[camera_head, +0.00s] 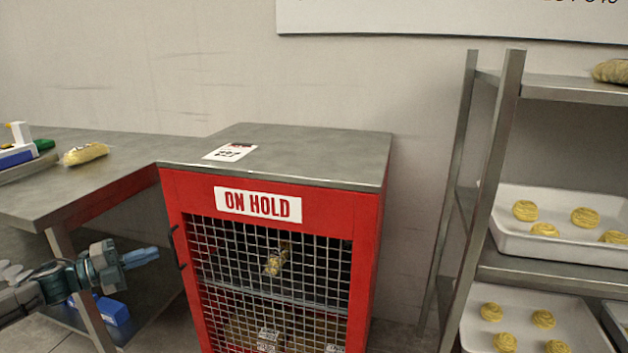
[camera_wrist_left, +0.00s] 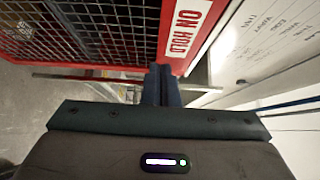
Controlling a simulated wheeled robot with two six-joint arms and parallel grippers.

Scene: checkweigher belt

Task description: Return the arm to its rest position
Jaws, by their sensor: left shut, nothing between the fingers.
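My left gripper (camera_head: 141,257) comes in from the left, in front of the red cabinet (camera_head: 362,240) and left of its mesh door. Its blue fingers are shut and empty, pointing right. In the left wrist view the shut fingers (camera_wrist_left: 161,85) point toward the cabinet's red frame near the "ON HOLD" sign (camera_wrist_left: 184,28). I cannot tell from these views whether they touch the cabinet, but a gap shows in the head view. My right gripper is in neither view.
A metal table (camera_head: 120,185) adjoins the cabinet on the left, with a yellowish bagged item (camera_head: 85,154) on it. A blue box (camera_head: 112,311) sits on its lower shelf. A bagged item (camera_head: 276,262) shows behind the mesh. A rack (camera_head: 490,170) with trays stands right.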

